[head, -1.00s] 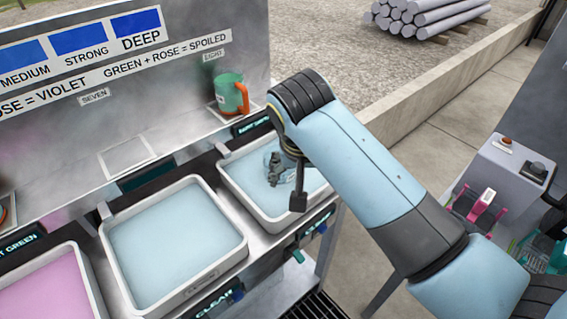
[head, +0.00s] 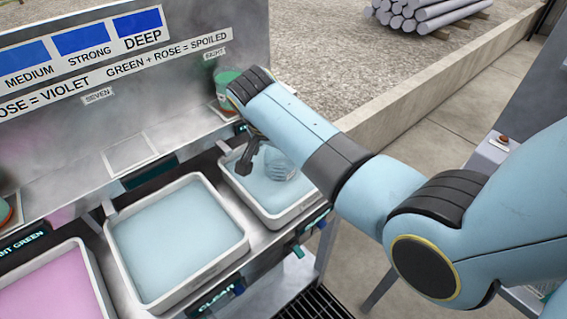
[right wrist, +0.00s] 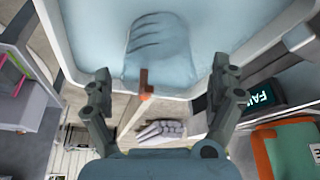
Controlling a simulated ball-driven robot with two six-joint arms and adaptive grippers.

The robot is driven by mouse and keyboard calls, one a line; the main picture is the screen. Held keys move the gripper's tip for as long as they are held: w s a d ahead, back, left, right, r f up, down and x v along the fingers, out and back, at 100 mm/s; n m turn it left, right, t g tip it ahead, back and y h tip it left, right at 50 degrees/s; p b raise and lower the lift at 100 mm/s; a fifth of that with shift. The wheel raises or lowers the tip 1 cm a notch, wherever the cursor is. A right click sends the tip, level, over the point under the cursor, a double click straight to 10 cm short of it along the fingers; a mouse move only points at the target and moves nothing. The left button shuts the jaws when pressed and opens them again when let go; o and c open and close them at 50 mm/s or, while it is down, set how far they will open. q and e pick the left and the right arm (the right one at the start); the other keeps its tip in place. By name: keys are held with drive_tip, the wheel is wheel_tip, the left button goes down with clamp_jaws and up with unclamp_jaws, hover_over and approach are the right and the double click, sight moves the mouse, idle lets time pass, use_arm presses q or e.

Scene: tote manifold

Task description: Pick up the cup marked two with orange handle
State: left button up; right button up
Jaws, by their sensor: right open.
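A see-through bluish cup (head: 281,165) sits in the right tote of pale blue liquid. In the right wrist view the cup (right wrist: 163,45) shows a small orange-brown handle (right wrist: 146,84) pointing toward my gripper. No number on it is readable. My right gripper (head: 246,165) is open beside this cup over the tote. In the right wrist view its two fingers stand apart (right wrist: 163,88), with the handle between them and nothing gripped. My left gripper is not in view.
The right tote (head: 222,168) has raised rims close to my gripper. A middle tote (head: 112,240) holds pale blue liquid and a left tote (head: 95,270) pink liquid. The upright sign panel (head: 180,100) stands behind. The ledge square under SEVEN (head: 130,153) is empty.

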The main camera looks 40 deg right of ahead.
drive_tip(key=x, duration=0.2)
drive_tip(key=shift+d+f, duration=0.25)
drive_tip(key=shift+f, duration=0.05)
drive_tip(key=shift+r, duration=0.1)
drive_tip(key=c, duration=1.3)
